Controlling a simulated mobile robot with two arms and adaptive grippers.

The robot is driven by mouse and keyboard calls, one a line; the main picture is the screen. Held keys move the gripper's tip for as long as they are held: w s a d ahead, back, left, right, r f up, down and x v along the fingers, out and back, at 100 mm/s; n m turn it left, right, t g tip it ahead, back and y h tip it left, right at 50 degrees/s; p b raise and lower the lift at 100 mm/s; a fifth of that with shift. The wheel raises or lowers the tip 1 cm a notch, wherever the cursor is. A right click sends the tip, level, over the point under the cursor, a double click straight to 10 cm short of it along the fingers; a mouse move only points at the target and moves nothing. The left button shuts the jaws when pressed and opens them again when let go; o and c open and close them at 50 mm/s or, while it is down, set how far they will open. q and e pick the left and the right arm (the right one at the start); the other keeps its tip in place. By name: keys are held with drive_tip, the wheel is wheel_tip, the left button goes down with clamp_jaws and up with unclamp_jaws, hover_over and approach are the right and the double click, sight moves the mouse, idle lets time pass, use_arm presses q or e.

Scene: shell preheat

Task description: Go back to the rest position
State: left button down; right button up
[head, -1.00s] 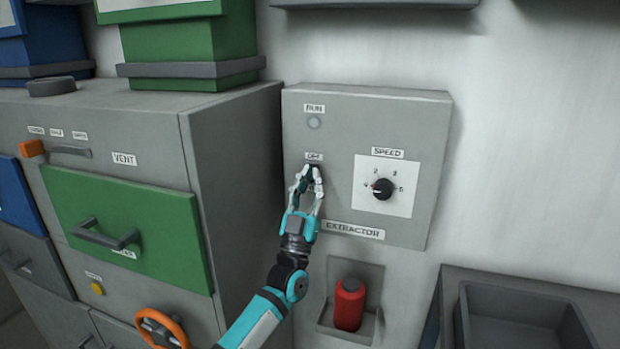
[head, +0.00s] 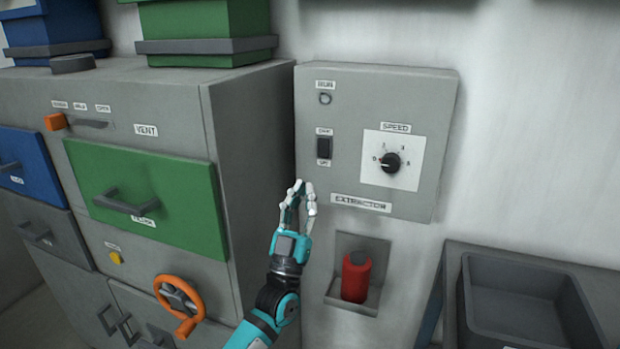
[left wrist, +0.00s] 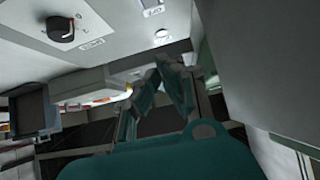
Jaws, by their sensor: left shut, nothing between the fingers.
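My left gripper (head: 298,190) is shut and empty in the head view. Its fingertips are just below and left of the black rocker switch (head: 324,147) on the grey extractor panel (head: 445,125), apart from the switch. The left wrist view also shows the closed fingers (left wrist: 172,68). The round run lamp (head: 325,99) at the panel's top looks dark. The black speed knob (head: 390,163) sits on a white plate right of the switch and also shows in the left wrist view (left wrist: 61,30). My right gripper is not in view.
A grey cabinet (head: 250,130) with a green drawer front (head: 185,210) and an orange wheel (head: 180,305) stands at the left. A red cylinder (head: 356,276) sits in a recess below the panel. A dark tray (head: 560,275) is at lower right.

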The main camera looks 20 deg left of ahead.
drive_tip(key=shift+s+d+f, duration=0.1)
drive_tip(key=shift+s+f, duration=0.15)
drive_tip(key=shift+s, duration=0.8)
